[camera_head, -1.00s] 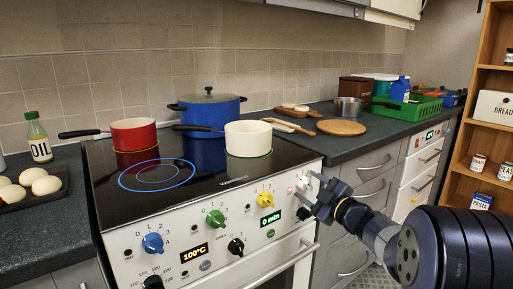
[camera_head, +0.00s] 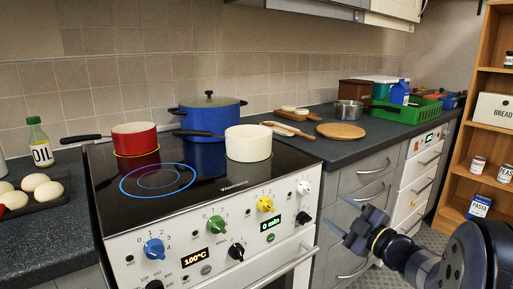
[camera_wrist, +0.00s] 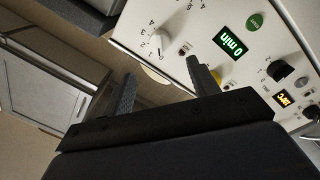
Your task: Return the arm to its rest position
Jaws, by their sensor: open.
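My gripper (camera_head: 352,222) is open and empty in the head view, in front of the grey drawers to the right of the stove. It is apart from the stove front and its white knob (camera_head: 304,187). In the wrist view the two fingers of my gripper (camera_wrist: 162,82) stand apart with nothing between them. Behind them that view shows the tilted stove panel with the white knob (camera_wrist: 158,44) and the green display (camera_wrist: 229,43). The arm leads off to the lower right of the head view.
The stove (camera_head: 228,182) bears a red pot (camera_head: 134,140), a blue pot (camera_head: 207,114) and a white pan (camera_head: 248,143). Grey drawers (camera_head: 364,188) are close behind my gripper. A wooden shelf (camera_head: 490,137) stands at the right. Some floor (camera_head: 430,240) shows between drawers and shelf.

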